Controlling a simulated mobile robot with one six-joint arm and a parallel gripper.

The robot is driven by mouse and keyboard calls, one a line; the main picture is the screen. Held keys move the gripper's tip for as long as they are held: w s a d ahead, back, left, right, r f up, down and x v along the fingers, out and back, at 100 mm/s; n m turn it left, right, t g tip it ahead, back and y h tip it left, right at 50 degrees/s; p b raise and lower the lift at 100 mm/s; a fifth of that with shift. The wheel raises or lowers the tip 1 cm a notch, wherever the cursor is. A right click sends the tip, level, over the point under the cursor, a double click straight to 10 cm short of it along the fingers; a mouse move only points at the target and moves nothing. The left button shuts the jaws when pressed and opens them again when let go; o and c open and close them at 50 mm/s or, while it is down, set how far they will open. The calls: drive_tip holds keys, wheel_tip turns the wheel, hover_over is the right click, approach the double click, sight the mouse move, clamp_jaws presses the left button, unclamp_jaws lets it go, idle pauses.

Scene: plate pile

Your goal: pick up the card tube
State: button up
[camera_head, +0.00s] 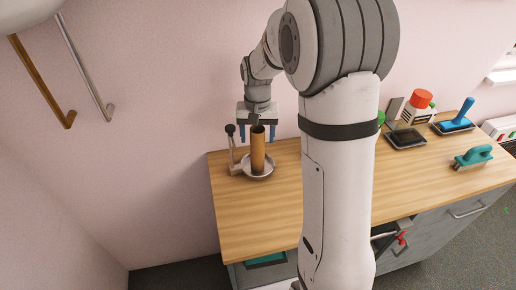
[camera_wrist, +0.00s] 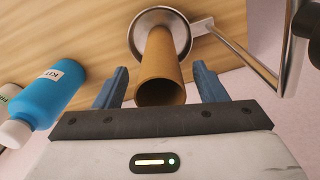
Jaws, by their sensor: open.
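The card tube (camera_head: 257,152) is a brown hollow cylinder standing upright on a round metal dish (camera_head: 259,175) near the left end of the wooden counter. In the wrist view the card tube (camera_wrist: 160,68) shows its open top end, with the dish (camera_wrist: 140,28) around its far end. My gripper (camera_head: 257,135) is above and around the tube's upper end, pointing down. In the wrist view my gripper (camera_wrist: 161,88) is open, with one blue finger on each side of the tube. Gaps show between the fingers and the tube.
A metal stand with a dark knob (camera_head: 231,130) rises beside the dish. Black trays (camera_head: 407,138), a red-capped container (camera_head: 422,100) and a teal-handled tool (camera_head: 474,156) sit farther right. The front counter (camera_head: 255,222) is clear.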

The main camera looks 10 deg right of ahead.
drive_tip(key=shift+c, duration=0.4)
drive_tip(key=c, duration=1.2)
drive_tip(key=shift+r, duration=0.1)
